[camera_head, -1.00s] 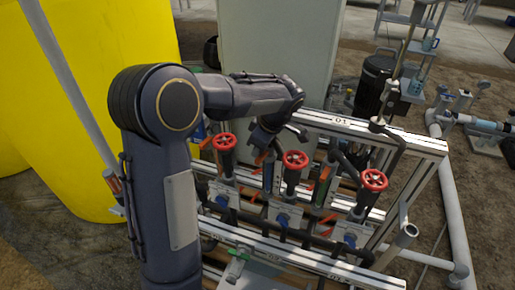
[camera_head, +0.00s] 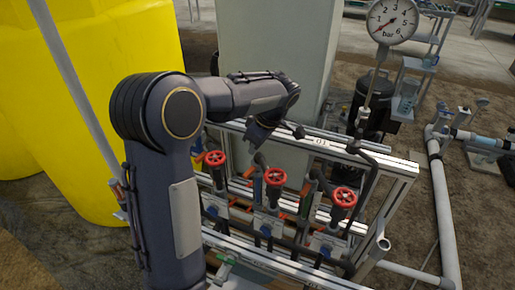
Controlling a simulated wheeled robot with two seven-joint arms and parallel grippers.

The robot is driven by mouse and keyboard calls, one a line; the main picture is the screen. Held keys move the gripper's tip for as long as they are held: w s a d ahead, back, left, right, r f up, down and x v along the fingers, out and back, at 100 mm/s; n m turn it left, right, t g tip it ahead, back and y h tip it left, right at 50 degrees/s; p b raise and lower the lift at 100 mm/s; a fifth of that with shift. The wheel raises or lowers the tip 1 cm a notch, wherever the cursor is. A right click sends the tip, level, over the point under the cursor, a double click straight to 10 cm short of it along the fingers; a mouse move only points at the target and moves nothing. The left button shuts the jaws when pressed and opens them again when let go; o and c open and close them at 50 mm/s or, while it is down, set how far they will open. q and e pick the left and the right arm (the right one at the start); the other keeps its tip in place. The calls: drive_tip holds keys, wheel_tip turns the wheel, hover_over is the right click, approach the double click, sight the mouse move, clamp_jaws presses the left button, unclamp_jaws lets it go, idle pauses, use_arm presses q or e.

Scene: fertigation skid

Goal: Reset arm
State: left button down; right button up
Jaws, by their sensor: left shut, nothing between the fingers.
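My left arm (camera_head: 170,205) rises at the left, bends at a round elbow joint and reaches right over the skid. Its left gripper (camera_head: 256,139) hangs from the wrist and points down, above and behind the red valve wheels. The gripper is small and dark here; its jaws are shut and empty. Three red handwheels stand in a row below it: the left wheel (camera_head: 215,158), the middle wheel (camera_head: 275,177) and the right wheel (camera_head: 344,197). I cannot tell exactly how much space separates the gripper from the pipework. My right gripper is out of view.
The skid's aluminium frame (camera_head: 400,168) surrounds the valves. A pressure gauge (camera_head: 392,20) stands on a stem at the right. A yellow tank (camera_head: 95,110) stands behind my arm, and a pale cabinet (camera_head: 275,45) behind the skid. White pipe (camera_head: 447,220) runs along the right.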

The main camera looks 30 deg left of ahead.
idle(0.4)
use_arm(q)
drive_tip(key=s+d+r+m+t+h+p, duration=0.1)
drive_tip(key=s+d+m, duration=0.3)
drive_tip(key=s, duration=0.4)
drive_tip(key=s+d+r+m+t+h+p, duration=0.1)
drive_tip(key=s+d+m+t+h, duration=0.2)
drive_tip(key=s+m, duration=0.4)
drive_tip(key=s+d+r+m+t+h+p, duration=0.1)
drive_tip(key=s+d+m, duration=0.4)
drive_tip(key=s, duration=0.5)
drive_tip(key=d+r+h, duration=0.1)
drive_tip(key=h, duration=0.1)
drive_tip(key=shift+m+t+h, duration=0.3)
drive_tip(key=shift+m+t, duration=0.1)
